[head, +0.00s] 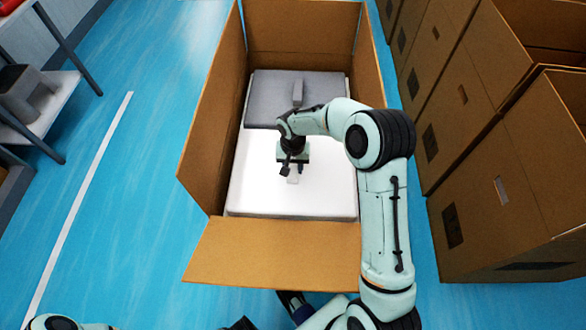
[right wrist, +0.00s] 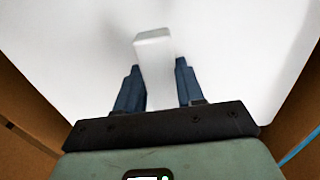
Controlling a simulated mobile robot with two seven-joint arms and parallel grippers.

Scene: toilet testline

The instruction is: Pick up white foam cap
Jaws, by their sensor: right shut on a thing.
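The white foam cap (head: 260,190) is a wide white slab inside the open cardboard box (head: 204,150), filling its near part. A small white grip block (right wrist: 153,50) stands up from it. My right gripper (head: 292,172) reaches down into the box over the middle of the cap. In the right wrist view, its two dark blue fingers (right wrist: 158,88) are on either side of the block and shut on it. Whether the cap is lifted I cannot tell.
A grey foam piece (head: 270,90) with its own grip block lies at the far end of the box. The box flaps are folded outward. More cardboard boxes (head: 480,200) stand at the right. A shelf (head: 45,110) stands at the left; the blue floor (head: 130,170) between is clear.

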